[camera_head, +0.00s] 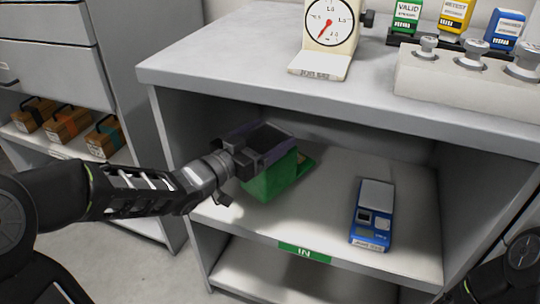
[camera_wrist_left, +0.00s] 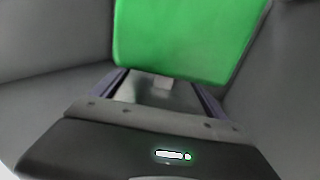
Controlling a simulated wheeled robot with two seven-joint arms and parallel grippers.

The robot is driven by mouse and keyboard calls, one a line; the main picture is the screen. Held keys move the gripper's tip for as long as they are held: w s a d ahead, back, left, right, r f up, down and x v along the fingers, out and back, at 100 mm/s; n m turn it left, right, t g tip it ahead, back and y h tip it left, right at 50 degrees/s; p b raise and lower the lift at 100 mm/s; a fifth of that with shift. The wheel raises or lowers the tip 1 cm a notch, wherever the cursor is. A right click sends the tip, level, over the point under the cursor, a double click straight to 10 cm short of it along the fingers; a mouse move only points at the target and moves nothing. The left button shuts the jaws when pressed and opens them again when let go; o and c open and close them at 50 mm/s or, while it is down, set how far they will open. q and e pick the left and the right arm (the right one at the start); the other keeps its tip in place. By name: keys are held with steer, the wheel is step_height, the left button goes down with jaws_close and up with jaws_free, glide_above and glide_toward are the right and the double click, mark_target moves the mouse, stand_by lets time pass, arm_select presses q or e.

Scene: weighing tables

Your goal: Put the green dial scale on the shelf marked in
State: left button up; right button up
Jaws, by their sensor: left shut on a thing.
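The green dial scale (camera_head: 272,183) is inside the upper compartment of the table, over the left part of the shelf (camera_head: 330,235) marked IN. My left gripper (camera_head: 264,141) reaches in from the left and is shut on the scale. The gripper hides part of the scale, and its dial face does not show. I cannot tell whether the scale's base touches the shelf. In the left wrist view the scale's plain green side (camera_wrist_left: 188,35) fills the space beyond the fingers. The green IN label (camera_head: 304,252) is on the shelf's front edge.
A blue digital scale (camera_head: 372,222) stands on the same shelf, to the right. The tabletop edge (camera_head: 330,118) hangs close above my gripper. A cream dial scale (camera_head: 325,35) and a block of weights (camera_head: 465,85) stand on top. My right arm shows at the lower right.

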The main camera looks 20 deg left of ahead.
mark_target(267, 184)
arm_select(q)
steer(key=shift+r, duration=0.2)
steer(key=shift+f+b, duration=1.25)
steer(key=shift+f, duration=1.35)
steer(key=shift+f, duration=0.15)
steer(key=o, duration=2)
steer(key=shift+c, duration=0.2)
